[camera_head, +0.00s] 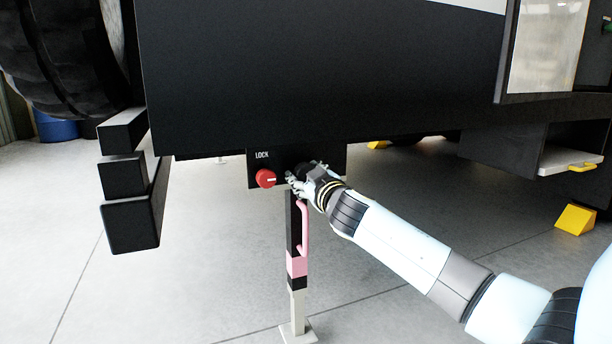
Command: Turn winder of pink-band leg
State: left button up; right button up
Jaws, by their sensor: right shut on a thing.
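The leg with the pink band (297,265) stands upright under the dark caravan body, its foot plate (298,333) at the floor. A pink handle (305,230) runs along its upper right side. A black panel at its top carries a red knob (266,178) under the word LOCK. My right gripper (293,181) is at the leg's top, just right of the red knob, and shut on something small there. The gripper covers that thing, so I cannot clearly make out whether it is the winder. My left gripper is not in view.
Black stepped blocks (131,226) hang at the left, beside a large tyre (60,55). An open compartment with a pale shelf and yellow handle (582,168) is at the right. A yellow chock (575,218) stands on the floor. The floor left of the leg is clear.

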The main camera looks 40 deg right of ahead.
jog(key=o, duration=1.2)
jog(key=shift+s, duration=0.1)
jog(key=v, duration=1.1)
jog(key=shift+s+a, duration=0.2)
jog(key=shift+s, duration=0.2)
